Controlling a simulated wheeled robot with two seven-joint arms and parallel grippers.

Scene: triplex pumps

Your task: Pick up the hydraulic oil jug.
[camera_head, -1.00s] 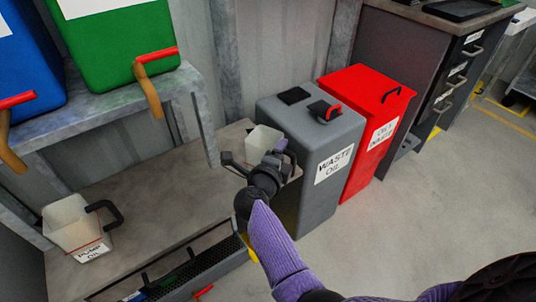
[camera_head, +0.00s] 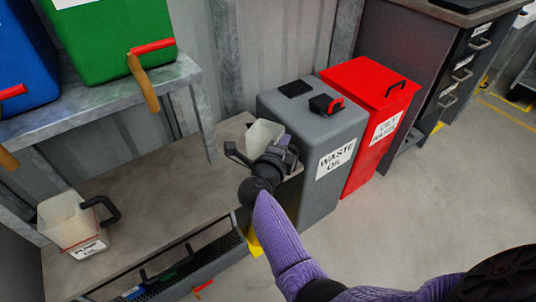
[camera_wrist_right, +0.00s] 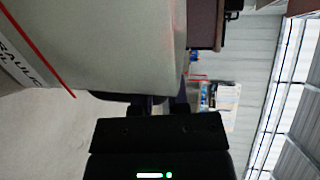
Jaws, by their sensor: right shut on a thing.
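The hydraulic oil jug (camera_head: 262,134) is a pale, open-topped jug beside the grey waste oil bin, at the right end of the bench. My right gripper (camera_head: 272,152) is shut on it, and gripper and wrist cover its lower part. In the right wrist view the jug (camera_wrist_right: 120,40) fills the upper left, with a red line and a label partly reading "RAULIC". The gripper (camera_wrist_right: 160,105) meets its side; the fingertips are largely hidden behind the jug. I cannot tell from the head view whether its base touches the bench. My left gripper is not in view.
A second jug (camera_head: 68,222), labelled pump oil, stands at the left of the bench (camera_head: 150,190). The waste oil bin (camera_head: 318,200) stands close right of my gripper, then a red bin (camera_head: 365,120). Blue (camera_head: 22,65) and green (camera_head: 105,45) containers sit on a shelf above.

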